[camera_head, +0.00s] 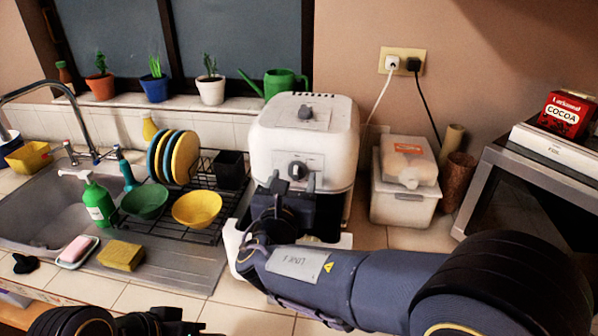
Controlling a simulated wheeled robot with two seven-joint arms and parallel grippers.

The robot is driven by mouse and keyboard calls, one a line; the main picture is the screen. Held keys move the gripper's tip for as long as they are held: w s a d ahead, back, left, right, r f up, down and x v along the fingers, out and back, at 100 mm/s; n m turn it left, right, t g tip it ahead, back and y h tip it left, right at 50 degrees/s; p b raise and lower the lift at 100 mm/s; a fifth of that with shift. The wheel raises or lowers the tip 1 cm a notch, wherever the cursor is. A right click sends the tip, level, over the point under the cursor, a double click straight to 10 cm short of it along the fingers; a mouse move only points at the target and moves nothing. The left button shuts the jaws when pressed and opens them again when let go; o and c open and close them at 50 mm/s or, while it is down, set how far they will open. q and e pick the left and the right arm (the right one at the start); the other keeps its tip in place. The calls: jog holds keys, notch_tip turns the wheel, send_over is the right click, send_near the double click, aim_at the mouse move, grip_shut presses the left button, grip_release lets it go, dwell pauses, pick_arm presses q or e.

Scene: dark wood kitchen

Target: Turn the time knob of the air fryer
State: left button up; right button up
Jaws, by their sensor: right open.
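The white air fryer (262,148) stands upright on the counter in the middle. It has a dark knob (305,113) on its sloped top and another dark knob (298,169) on its front panel. I cannot tell from markings which is the time knob. My right gripper (293,184) is open in front of the fryer, its fingertips just below and to either side of the front knob. Whether they touch it is unclear. The gripper and arm hide the lower front of the fryer. Part of my left arm (150,322) shows at the bottom left edge; its jaws cannot be made out.
A dish rack with plates, a green bowl (145,201) and a yellow bowl (197,209) stands close left of the fryer. White containers (402,204) stand to the right, beside a microwave (540,195). A green watering can (281,82) sits on the sill behind.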

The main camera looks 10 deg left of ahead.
aim_at(297, 173)
jog(key=shift+w, duration=1.35)
jog(key=c, duration=1)
jog(key=shift+f+b, duration=0.2)
jog(key=shift+b, duration=0.2)
jog(key=m+b, duration=0.2)
jog(key=b, duration=0.2)
jog(key=m+b, duration=0.3)
jog(key=b, duration=0.1)
jog(key=m+b, duration=0.2)
jog(key=b, duration=0.2)
jog(key=shift+d+f+m, duration=0.2)
jog(key=shift+d+m, duration=0.1)
jog(key=shift+r+m+b, duration=0.15)
jog(key=shift+m+b, duration=0.65)
jog(key=shift+b, duration=0.1)
